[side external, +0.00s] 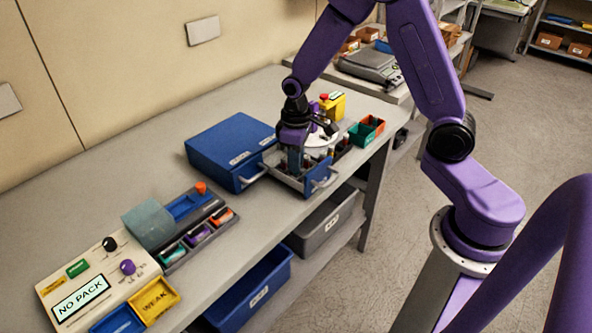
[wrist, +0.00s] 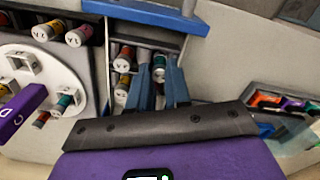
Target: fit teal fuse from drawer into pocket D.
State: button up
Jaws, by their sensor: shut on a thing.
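My gripper (side external: 296,160) is down at the open drawer (side external: 322,184) of the blue cabinet (side external: 230,148). Other fuses (wrist: 122,64) lie in the drawer compartment just left of the fingers. A round white plate (wrist: 28,66) with square pockets is at the left, with a purple lettered bar (wrist: 20,110) across its edge. I cannot tell which pocket is D.
Beside the drawer are a yellow box with a red button (side external: 333,103) and green and orange bins (side external: 366,130). A panel reading NO PACK (side external: 82,297) and a tray of coloured parts (side external: 200,235) stand at the front left.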

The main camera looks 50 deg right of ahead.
jog(key=shift+r, duration=3.2)
jog(key=w+d+m, duration=0.2)
jog(key=d+m, duration=0.1)
jog(key=d, duration=0.7)
jog(key=w+d+m, duration=0.2)
jog(key=d+m, duration=0.1)
jog(key=d, duration=0.7)
jog(key=shift+w+a+f, duration=0.1)
jog(key=shift+a+f, duration=0.05)
jog(key=shift+f, duration=0.95)
jog(key=shift+w+a+f, duration=0.1)
jog(key=shift+a+f, duration=0.05)
jog(key=shift+f, duration=0.9)
jog(key=shift+f, duration=1.05)
jog(key=o, duration=0.5)
jog(key=shift+c, duration=0.2)
jog(key=shift+r, duration=0.1)
